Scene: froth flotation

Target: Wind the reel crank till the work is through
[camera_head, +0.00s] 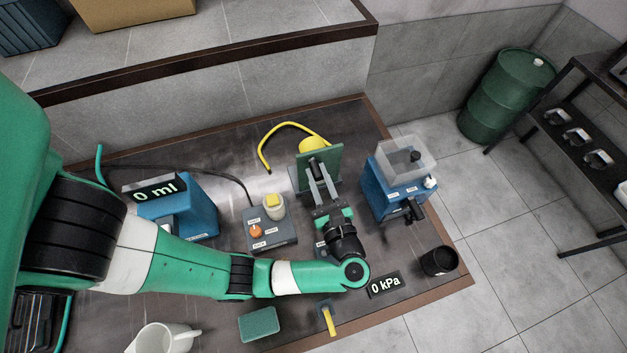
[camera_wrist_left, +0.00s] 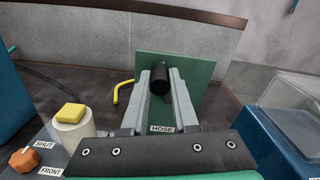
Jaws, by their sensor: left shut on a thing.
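The hose reel shows as a green plate (camera_head: 332,160) near the back of the bench, with a black crank knob (camera_wrist_left: 160,80) facing me. A yellow hose (camera_head: 264,150) comes out behind the plate and curves left and down; part of it shows in the left wrist view (camera_wrist_left: 119,91). My left gripper (camera_head: 317,170) reaches the plate from the front. In the left wrist view its grey fingers (camera_wrist_left: 160,88) are shut on the knob, one on each side. A HOSE label shows between the fingers. The crank's arm is hidden. My right gripper is not in view.
Left of the reel is a grey control box (camera_head: 270,240) with an orange knob and yellow-topped button. A blue machine with a clear tank (camera_head: 405,160) stands close right. A black cup (camera_head: 439,262), 0 kPa display (camera_head: 385,284), green sponge (camera_head: 259,324) and white jug (camera_head: 163,338) are nearer.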

